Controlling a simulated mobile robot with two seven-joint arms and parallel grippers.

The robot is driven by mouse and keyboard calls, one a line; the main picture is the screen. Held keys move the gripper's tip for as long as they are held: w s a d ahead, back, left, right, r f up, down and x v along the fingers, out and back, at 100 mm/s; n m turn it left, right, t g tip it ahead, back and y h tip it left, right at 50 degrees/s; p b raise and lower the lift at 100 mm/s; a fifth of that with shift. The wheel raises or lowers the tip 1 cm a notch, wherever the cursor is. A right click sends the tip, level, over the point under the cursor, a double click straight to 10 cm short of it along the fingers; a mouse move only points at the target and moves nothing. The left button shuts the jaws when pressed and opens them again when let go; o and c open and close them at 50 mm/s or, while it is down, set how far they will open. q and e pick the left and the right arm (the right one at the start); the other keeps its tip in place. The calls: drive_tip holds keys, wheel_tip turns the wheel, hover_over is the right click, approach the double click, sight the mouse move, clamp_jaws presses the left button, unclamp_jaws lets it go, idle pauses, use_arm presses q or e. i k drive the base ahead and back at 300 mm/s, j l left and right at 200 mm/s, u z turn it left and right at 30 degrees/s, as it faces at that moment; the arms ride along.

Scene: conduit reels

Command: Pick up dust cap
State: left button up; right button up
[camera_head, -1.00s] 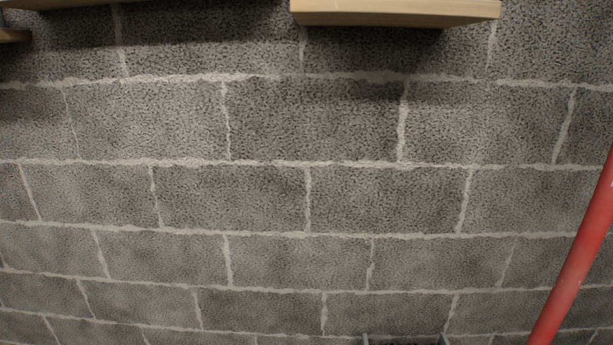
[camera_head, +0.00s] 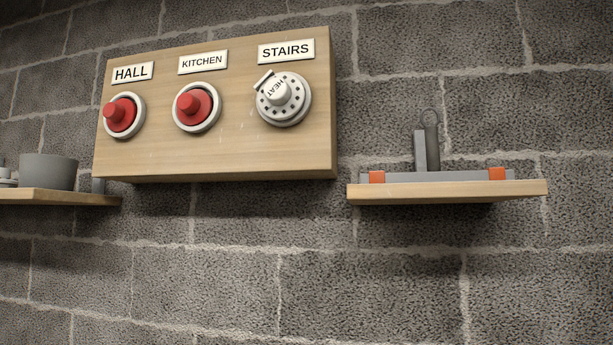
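A wooden board (camera_head: 225,150) on the block wall carries three round fittings under labels. Under HALL is a red cap (camera_head: 121,116) in a white ring. Under KITCHEN is a like red cap (camera_head: 194,106) in a white ring. Under STAIRS is a white dial (camera_head: 283,97) marked HEAT. Which of these is the dust cap, if any, I cannot tell for sure; the red ones look like caps. Neither of my grippers is in view.
A wooden shelf (camera_head: 450,192) at the right holds a grey tray with orange pieces (camera_head: 377,177) and an upright grey tool (camera_head: 426,147). A left shelf (camera_head: 50,196) holds a grey bowl (camera_head: 48,171). The wall below is bare.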

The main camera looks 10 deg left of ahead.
sight(120, 115)
drive_tip(key=k+l+u, duration=0.1)
drive_tip(key=u, duration=0.35)
drive_tip(key=k+u, duration=0.2)
drive_tip(key=u, duration=0.3)
